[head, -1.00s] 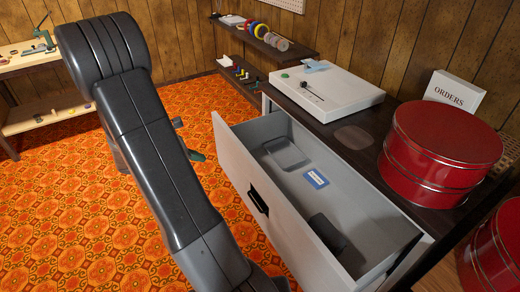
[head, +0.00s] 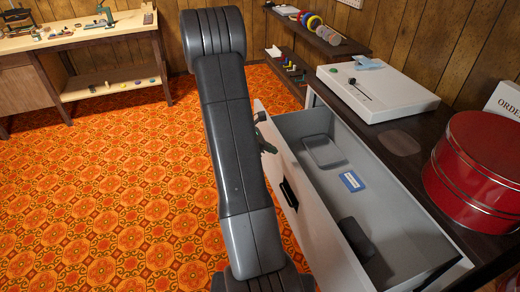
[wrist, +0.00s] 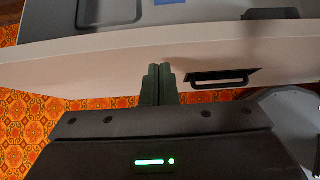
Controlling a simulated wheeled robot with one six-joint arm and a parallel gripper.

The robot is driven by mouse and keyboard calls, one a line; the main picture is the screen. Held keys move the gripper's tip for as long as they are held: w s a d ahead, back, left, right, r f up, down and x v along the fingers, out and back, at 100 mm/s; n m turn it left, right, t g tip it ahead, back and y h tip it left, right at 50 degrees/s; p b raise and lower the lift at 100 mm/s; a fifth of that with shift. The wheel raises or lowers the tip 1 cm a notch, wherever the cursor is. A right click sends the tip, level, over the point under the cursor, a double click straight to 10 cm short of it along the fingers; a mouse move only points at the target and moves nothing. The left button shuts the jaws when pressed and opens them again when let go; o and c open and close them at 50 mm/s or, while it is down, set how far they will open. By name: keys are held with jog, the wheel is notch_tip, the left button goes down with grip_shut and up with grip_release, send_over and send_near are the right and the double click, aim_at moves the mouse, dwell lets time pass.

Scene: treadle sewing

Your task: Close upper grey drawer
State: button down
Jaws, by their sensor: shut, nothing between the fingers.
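The upper grey drawer (head: 385,225) stands pulled out from the dark-topped cabinet in the head view. Its pale front panel has a dark recessed handle (head: 289,194). The drawer front also crosses the wrist view (wrist: 75,62), with the handle (wrist: 223,78) just right of the fingers. My gripper (wrist: 159,72) is shut and empty, its dark green fingertips at the outer face of the front panel. I cannot tell whether they touch it. In the head view my arm hides part of the gripper.
Inside the drawer lie a clear tray (head: 324,151), a blue-and-white card (head: 351,181) and a dark object (head: 357,239). A red tin (head: 475,170) and a white box with a lever (head: 377,92) stand on the cabinet top. Orange patterned floor (head: 130,200) is open at left.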

jog(key=shift+w+d, duration=0.15)
jog(key=shift+d, duration=0.25)
jog(key=shift+d, duration=0.1)
jog(key=w+d, duration=0.4)
jog(key=d, duration=0.9)
jog(key=w+d+b, duration=0.1)
jog(key=w+d, duration=0.4)
jog(key=d, duration=0.8)
jog(key=shift+w+r, duration=0.15)
jog(key=shift+w, duration=0.15)
jog(key=shift+d+r, duration=0.1)
jog(key=shift+d, duration=0.1)
jog(key=shift+a, duration=0.15)
